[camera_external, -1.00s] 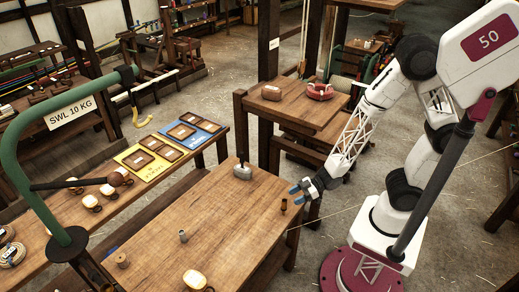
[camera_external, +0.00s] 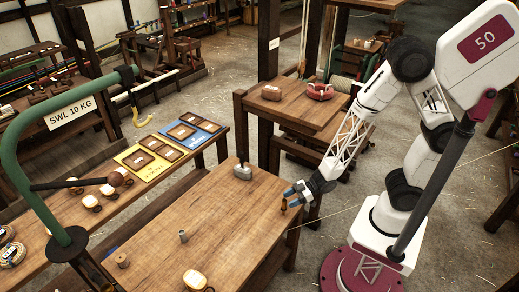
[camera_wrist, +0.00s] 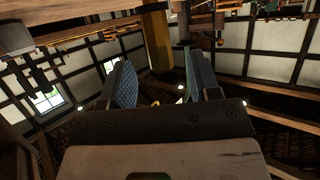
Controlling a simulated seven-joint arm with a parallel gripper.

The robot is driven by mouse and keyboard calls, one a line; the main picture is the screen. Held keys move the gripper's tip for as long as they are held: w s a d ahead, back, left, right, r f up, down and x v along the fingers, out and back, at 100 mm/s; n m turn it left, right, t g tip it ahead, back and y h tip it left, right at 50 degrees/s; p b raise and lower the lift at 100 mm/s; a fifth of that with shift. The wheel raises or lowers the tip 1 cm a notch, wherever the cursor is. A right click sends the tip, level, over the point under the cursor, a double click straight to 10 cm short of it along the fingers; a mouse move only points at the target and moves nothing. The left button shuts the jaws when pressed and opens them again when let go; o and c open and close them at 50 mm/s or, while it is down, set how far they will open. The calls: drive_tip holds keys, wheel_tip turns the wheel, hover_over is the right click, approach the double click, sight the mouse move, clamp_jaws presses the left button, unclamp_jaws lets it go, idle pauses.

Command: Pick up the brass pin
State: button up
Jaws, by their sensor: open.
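The small brown-gold upright thing (camera_external: 284,204) near the right edge of the wooden bench looks like the brass pin. My gripper (camera_external: 290,193) has blue fingertips and is right beside it, at about the height of its top. In the wrist view, my gripper (camera_wrist: 164,82) shows two blue-padded fingers apart with a clear gap. A brownish-gold column (camera_wrist: 157,40) stands beyond that gap, between the fingers in the picture; it is probably the pin. I cannot tell whether the fingers reach around it. Nothing is gripped.
On the bench (camera_external: 215,215) stand a grey weight-like block (camera_external: 241,169), a small grey cylinder (camera_external: 183,236), a brown cylinder (camera_external: 122,260) and a cream-topped item (camera_external: 195,280). A green hook stand (camera_external: 70,238) is at left.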

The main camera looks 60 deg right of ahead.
sight(284, 207)
drive_tip(key=shift+x, duration=2.5)
clamp_jaws()
